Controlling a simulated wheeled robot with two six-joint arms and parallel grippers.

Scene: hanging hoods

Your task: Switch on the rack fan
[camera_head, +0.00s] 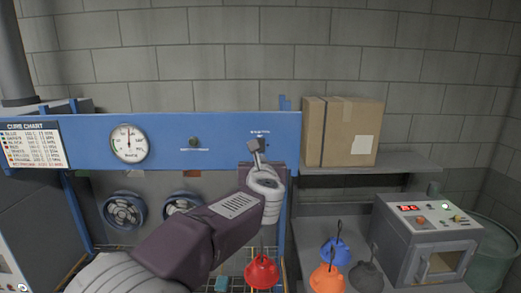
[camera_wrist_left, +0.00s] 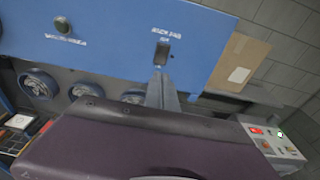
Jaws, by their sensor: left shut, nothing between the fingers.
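The rack fan switch (camera_wrist_left: 161,54) is a small dark switch on the blue panel (camera_head: 227,128), below a white label that seems to read "RACK FAN ON". In the head view the switch is mostly hidden behind my left gripper (camera_head: 254,146). My left gripper is shut and empty, with its tips at the panel just below the switch. In the left wrist view the left gripper's fingertips (camera_wrist_left: 158,73) point up at the switch; I cannot tell if they touch it. Round fans (camera_head: 124,211) sit below the panel. My right gripper is not in view.
A gauge (camera_head: 129,143), cure chart (camera_head: 35,146) and dark green indicator (camera_head: 194,142) are on the panel's left. A cardboard box (camera_head: 352,131) stands on the shelf at right.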

